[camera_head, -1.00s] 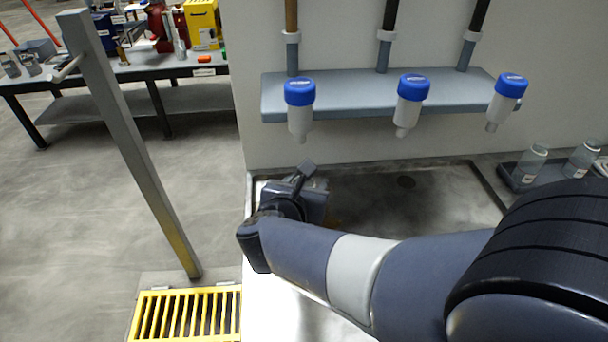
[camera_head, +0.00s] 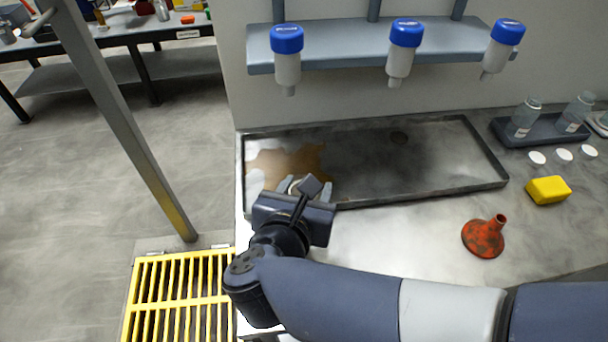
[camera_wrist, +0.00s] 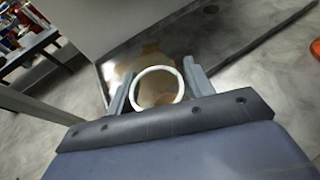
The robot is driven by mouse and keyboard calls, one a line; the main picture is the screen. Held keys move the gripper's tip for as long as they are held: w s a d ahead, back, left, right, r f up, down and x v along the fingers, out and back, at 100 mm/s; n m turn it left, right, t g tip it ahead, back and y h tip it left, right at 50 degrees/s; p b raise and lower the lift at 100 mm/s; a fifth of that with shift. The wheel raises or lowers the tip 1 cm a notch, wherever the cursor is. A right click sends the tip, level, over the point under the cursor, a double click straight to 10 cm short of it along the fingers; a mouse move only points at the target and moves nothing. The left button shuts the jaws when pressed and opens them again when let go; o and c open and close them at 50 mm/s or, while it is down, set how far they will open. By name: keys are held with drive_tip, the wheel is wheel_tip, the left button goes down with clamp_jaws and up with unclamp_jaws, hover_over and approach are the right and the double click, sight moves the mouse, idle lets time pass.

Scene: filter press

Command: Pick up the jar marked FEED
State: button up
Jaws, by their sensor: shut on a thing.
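My gripper (camera_head: 305,187) is at the front left edge of the tray with the brown spill, in the head view. In the wrist view its two fingers stand on either side of a white ring (camera_wrist: 158,69), which looks like the open mouth of a jar seen from above. The fingers are shut on it. Brown shows through the ring. The jar's body and any marking are hidden. Two clear jars, a left one (camera_head: 524,118) and a right one (camera_head: 575,112), stand in a dark rack at the right; their labels are too small to read.
The shallow metal tray (camera_head: 440,190) has a brown spill at its left. An orange funnel (camera_head: 483,240), a yellow block (camera_head: 548,190) and white discs (camera_head: 564,154) lie on the bench at right. Blue-capped bottles (camera_head: 287,55) hang above. A grey post (camera_head: 130,140) stands at left.

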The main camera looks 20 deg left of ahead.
drive_tip(key=shift+s+d, duration=0.45)
drive_tip(key=shift+s, duration=0.3)
drive_tip(key=shift+s, duration=0.1)
